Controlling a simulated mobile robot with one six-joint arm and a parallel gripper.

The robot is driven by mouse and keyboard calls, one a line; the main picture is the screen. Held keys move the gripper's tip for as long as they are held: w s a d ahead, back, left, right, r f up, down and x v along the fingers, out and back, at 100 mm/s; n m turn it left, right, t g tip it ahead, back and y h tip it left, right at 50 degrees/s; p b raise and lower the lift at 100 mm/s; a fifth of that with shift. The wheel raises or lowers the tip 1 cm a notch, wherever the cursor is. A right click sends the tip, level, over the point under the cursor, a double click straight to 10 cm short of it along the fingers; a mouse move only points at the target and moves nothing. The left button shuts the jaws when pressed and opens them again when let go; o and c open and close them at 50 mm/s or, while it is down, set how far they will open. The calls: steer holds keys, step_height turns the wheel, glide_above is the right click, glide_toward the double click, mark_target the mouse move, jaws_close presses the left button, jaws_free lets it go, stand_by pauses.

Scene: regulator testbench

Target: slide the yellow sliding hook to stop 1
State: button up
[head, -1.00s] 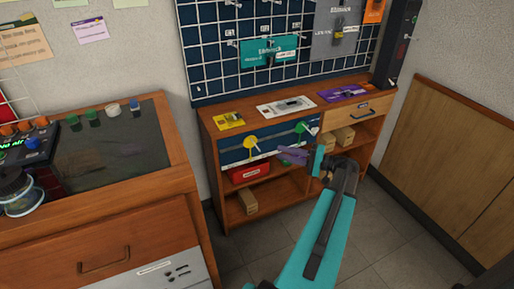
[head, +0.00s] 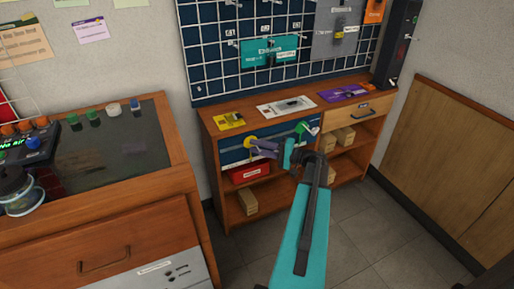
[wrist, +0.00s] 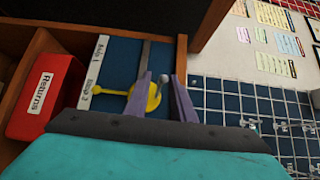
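The yellow sliding hook (head: 249,140) is on the blue panel at the front of the wooden bench, at its left part. In the wrist view its yellow disc (wrist: 153,97) lies behind my fingers, with a yellow arm reaching left and a grey ball-ended pin (wrist: 164,79) sticking out. My gripper (head: 258,147) is at the hook, its purple fingers apart. In the wrist view my gripper (wrist: 161,85) has one finger on each side of the pin, with a gap visible; contact is unclear. A white label strip (wrist: 95,75) runs beside the rail.
A green hook (head: 301,128) is on the same panel to the right. A red bin (head: 249,172) is below, marked "Returns" in the wrist view. Wooden blocks (head: 341,136) lie on the shelves. A grid board (head: 215,70) rises behind the bench.

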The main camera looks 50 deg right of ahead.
steer(key=shift+w, duration=0.1)
jaws_close()
stand_by(1.5)
